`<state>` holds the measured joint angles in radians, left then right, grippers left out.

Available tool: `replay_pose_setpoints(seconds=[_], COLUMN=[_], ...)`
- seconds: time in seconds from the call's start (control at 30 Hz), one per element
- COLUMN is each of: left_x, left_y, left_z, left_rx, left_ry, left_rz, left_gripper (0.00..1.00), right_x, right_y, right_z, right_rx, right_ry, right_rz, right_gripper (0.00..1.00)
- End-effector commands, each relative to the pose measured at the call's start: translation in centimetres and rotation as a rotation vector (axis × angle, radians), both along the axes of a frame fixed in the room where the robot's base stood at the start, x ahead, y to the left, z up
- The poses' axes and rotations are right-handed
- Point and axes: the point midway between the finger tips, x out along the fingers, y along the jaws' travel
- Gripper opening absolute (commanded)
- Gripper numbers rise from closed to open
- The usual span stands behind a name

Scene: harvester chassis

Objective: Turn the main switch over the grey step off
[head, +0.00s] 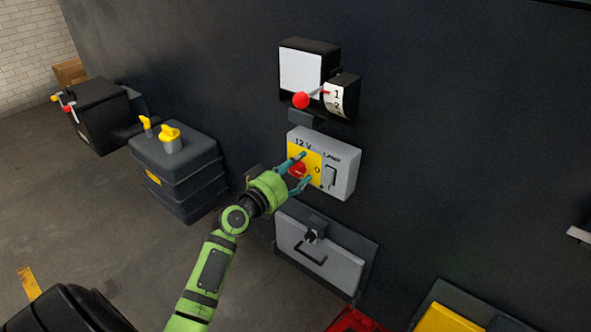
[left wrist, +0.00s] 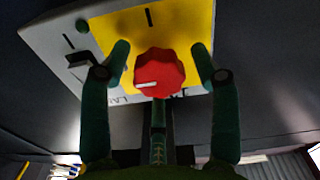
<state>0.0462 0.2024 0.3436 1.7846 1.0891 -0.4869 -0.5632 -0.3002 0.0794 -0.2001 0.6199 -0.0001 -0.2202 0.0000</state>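The main switch is a red lobed knob (head: 297,170) on a yellow plate (head: 313,154) of a light grey box marked "12 V" and "LAMP" on the dark wall. In the left wrist view the red knob (left wrist: 160,73) has a white mark pointing left. My left gripper (head: 304,168) is in front of the plate, fingers on either side of the knob. In the left wrist view the gripper (left wrist: 161,47) is open, with a gap between each finger and the knob. My right gripper is not in view.
A lamp rocker switch (head: 331,177) is right of the knob. Above is a red-ball lever (head: 301,100) with a numbered dial (head: 337,97).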

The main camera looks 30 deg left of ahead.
Motion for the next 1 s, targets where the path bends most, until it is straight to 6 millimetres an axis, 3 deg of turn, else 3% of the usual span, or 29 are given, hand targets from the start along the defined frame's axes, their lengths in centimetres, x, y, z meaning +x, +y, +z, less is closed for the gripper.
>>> replay_pose_setpoints(seconds=[0.3,0.43,0.8,1.0], left_x=[-0.1,-1.1,-8.3,-11.0], left_y=[0.0,0.1,0.6,0.8], left_z=[-0.2,-0.3,-0.3,-0.3], left_rx=[0.002,0.004,0.005,0.005], left_ry=[0.004,0.007,0.008,0.006], left_rz=[-0.001,0.0,-0.001,-0.002], left_gripper=[0.67,0.67,0.67,0.67], right_x=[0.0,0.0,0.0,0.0], right_y=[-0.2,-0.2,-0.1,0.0], right_z=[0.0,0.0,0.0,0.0], right_rx=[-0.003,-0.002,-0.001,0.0], right_ry=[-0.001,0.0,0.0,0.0], right_rz=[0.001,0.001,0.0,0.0], right_gripper=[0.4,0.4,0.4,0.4])
